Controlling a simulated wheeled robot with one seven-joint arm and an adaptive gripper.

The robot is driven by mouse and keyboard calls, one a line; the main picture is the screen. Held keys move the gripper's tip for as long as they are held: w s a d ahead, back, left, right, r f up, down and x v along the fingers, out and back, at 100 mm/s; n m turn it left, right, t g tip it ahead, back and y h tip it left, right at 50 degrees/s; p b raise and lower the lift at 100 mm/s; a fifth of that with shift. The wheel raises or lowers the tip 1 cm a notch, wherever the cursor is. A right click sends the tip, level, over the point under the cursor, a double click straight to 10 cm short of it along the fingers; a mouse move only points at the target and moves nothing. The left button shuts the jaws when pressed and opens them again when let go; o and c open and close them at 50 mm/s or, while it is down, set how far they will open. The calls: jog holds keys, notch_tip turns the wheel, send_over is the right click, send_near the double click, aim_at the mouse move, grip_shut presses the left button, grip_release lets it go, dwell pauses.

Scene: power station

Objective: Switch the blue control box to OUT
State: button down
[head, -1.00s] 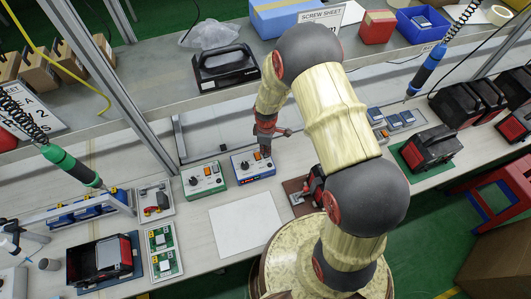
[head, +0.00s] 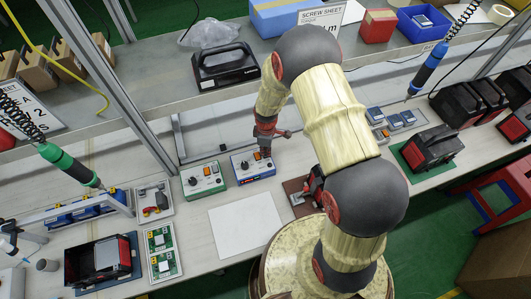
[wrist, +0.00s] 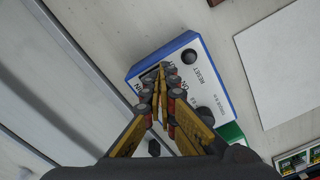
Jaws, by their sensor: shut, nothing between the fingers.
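The blue control box (head: 256,172) stands on the workbench, with a white top panel and a black knob. In the wrist view the box (wrist: 207,82) shows the words RESET and ON, and a round black button near RESET. My gripper (head: 264,152) reaches down over the far right part of the box. In the wrist view my gripper (wrist: 165,76) has its fingertips together over the panel, with nothing seen between them. The fingers hide part of the panel, including the switch there, so its position cannot be read. I cannot tell whether the fingertips touch it.
A green control box (head: 203,181) stands close to the left of the blue one. A white sheet (head: 245,223) lies in front. A shelf (head: 140,105) with a black case (head: 225,68) runs behind, and a metal post (head: 118,75) rises at left.

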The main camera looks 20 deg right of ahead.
jog(key=shift+f, duration=0.25)
jog(key=shift+r, duration=0.1)
jog(key=shift+r+p, duration=2)
jog(key=shift+r, duration=1.45)
jog(key=shift+s+f, duration=0.1)
